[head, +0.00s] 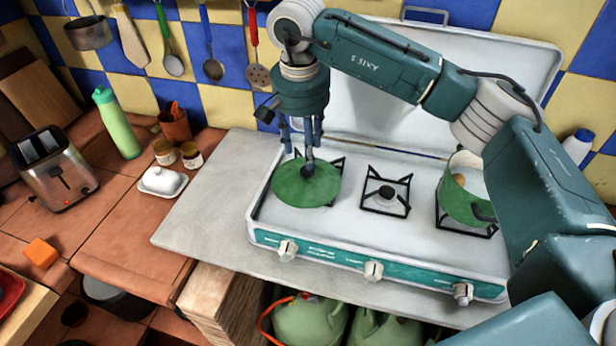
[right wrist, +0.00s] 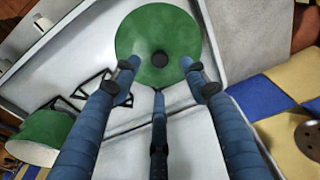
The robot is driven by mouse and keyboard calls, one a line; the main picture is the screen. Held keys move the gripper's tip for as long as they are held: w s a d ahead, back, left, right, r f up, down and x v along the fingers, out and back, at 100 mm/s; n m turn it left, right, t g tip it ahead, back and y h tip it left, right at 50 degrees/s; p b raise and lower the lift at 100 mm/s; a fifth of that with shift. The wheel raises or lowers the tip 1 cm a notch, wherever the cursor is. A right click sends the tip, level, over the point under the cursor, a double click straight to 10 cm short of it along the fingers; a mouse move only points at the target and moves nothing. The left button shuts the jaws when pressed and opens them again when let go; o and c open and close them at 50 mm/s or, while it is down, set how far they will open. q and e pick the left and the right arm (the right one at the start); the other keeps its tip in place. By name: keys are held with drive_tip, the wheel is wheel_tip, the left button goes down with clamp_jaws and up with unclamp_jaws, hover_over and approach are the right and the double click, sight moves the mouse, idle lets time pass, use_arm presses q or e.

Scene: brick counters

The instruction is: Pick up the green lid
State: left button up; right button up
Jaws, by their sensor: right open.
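The green lid (head: 300,186) is a round disc with a dark knob (head: 308,171), lying over the left burner of the white stove. My right gripper (head: 308,150) points down just above the lid, with its fingers around or close beside the knob. In the right wrist view the lid (right wrist: 150,32) and its knob lie beyond the spread fingertips of my right gripper (right wrist: 160,80). The fingers are open and hold nothing. Whether a finger touches the lid I cannot tell. My left gripper is not in view.
A green pot (head: 463,204) stands on the stove's right burner; the middle burner (head: 386,194) is bare. The raised stove cover (head: 385,100) stands behind. Left are a toaster (head: 52,172), a green bottle (head: 117,125) and a butter dish (head: 163,183). The grey counter (head: 205,205) left of the stove is clear.

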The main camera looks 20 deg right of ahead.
sight(306, 171)
drive_tip(key=shift+d+f, duration=0.1)
drive_tip(key=shift+f, duration=0.6)
drive_tip(key=f+p, duration=0.3)
drive_tip(key=f, duration=0.1)
drive_tip(key=shift+w+d+f, duration=0.1)
drive_tip(key=shift+w, duration=0.15)
drive_tip(key=shift+w+d+f, duration=0.1)
drive_tip(key=shift+f, duration=0.35)
clamp_jaws()
